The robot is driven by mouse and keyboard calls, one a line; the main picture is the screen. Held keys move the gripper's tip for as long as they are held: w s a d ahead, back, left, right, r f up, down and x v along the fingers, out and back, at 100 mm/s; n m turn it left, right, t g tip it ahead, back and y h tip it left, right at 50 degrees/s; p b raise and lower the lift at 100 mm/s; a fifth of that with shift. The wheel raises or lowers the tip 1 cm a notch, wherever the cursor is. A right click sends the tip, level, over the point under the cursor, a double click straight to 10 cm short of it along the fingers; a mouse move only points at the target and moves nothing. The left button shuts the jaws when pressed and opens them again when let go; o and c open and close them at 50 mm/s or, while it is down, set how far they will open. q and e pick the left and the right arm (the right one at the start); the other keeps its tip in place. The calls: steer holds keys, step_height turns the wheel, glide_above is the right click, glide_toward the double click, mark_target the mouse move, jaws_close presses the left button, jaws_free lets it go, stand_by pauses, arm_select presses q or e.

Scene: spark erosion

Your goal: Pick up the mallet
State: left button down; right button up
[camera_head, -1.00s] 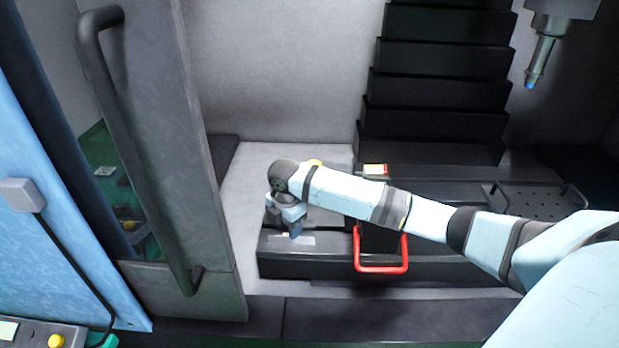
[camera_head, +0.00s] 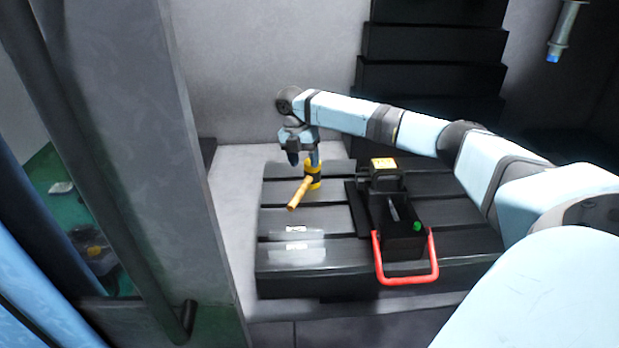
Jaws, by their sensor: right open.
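The mallet lies on the dark slotted table, with a yellow and black head (camera_head: 313,176) and a yellow-orange handle (camera_head: 299,194) that points toward the lower left. My right gripper (camera_head: 303,160) points down just above and beside the mallet head, at its upper left. Its jaws are open, and the mallet is not between them as far as I can see. The gripper's far side is hidden. My left gripper is not in view.
A black vise-like fixture (camera_head: 404,244) with a red handle (camera_head: 408,282) stands on the slotted table (camera_head: 340,258), right of the mallet. Flat clear pieces (camera_head: 297,253) lie at the front left. A grey door (camera_head: 140,150) with a dark bar handle fills the left. A spindle (camera_head: 562,30) hangs at upper right.

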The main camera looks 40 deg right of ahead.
mark_target(306, 179)
steer(key=shift+s+a+f, duration=0.1)
steer(key=shift+s+f, duration=0.1)
steer(key=shift+f, duration=0.8)
steer(key=shift+s+a+f, duration=0.1)
steer(key=shift+s+f, duration=0.15)
steer(key=shift+f, duration=0.8)
steer(key=shift+s+a+f, duration=0.1)
steer(key=shift+s+f, duration=0.1)
steer(key=shift+f, duration=0.8)
jaws_close()
